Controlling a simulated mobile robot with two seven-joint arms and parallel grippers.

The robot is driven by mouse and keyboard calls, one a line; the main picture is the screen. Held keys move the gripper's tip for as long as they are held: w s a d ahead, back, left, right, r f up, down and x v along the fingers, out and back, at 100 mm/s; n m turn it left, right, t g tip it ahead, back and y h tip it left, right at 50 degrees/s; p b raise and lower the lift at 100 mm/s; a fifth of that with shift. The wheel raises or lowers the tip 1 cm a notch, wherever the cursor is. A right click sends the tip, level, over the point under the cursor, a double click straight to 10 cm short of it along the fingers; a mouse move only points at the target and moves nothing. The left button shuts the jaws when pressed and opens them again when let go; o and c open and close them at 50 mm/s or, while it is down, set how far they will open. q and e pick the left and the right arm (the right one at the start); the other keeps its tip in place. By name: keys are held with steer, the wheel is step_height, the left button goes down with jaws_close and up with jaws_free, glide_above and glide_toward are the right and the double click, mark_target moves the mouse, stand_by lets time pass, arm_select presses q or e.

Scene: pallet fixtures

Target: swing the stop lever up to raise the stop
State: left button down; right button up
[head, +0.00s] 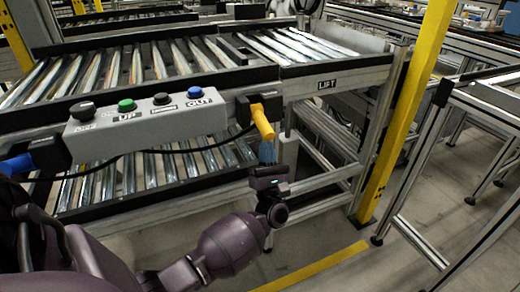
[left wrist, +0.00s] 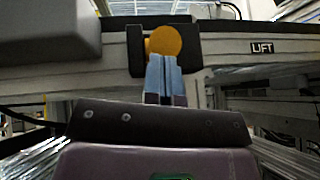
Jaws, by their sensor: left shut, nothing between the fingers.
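A yellow-handled lever (head: 262,122) sticks out of a black mount (head: 242,110) on the conveyor's front rail, right of the button box, and its handle slants down to the right. In the left wrist view the handle's round yellow end (left wrist: 166,38) shows in front of the black mount. My left gripper (head: 267,152) is shut and empty, its fingers pointing up just below the yellow handle. In the left wrist view the fingertips (left wrist: 163,62) reach the lower edge of the yellow end; I cannot tell whether they touch. My right gripper is not in view.
A grey button box (head: 140,118) with several buttons, including UP and OUT, sits left of the lever. A blue handle (head: 16,165) shows at the far left. A yellow post (head: 405,115) stands to the right. A LIFT label (head: 327,84) is on the rail. Open floor lies right of my arm.

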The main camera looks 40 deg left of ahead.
mark_target(271, 132)
arm_select(q)
steer(key=r+n+g+p, duration=0.1)
steer(key=d+r+g+h+p, duration=0.1)
steer(key=r+g+p, duration=0.1)
steer(key=r+n+g+p, duration=0.1)
steer(key=r, duration=0.1)
steer(key=shift+s+d+r+n, duration=0.25)
steer(key=shift+s+d+n, duration=0.05)
steer(key=shift+d+r+g+h+p, duration=0.1)
steer(key=shift+r+g+h+p, duration=0.6)
steer(key=shift+h+p, duration=0.35)
steer(key=shift+s+r+n+g+h+p, duration=0.1)
steer(key=shift+r+n+g+h+p, duration=0.3)
steer(key=shift+h+p, duration=0.4)
steer(key=shift+r, duration=0.15)
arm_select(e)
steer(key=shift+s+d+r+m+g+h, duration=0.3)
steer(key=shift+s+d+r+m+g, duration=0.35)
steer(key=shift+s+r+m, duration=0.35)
arm_select(q)
steer(key=shift+r+p, duration=0.15)
steer(key=shift+p, duration=0.15)
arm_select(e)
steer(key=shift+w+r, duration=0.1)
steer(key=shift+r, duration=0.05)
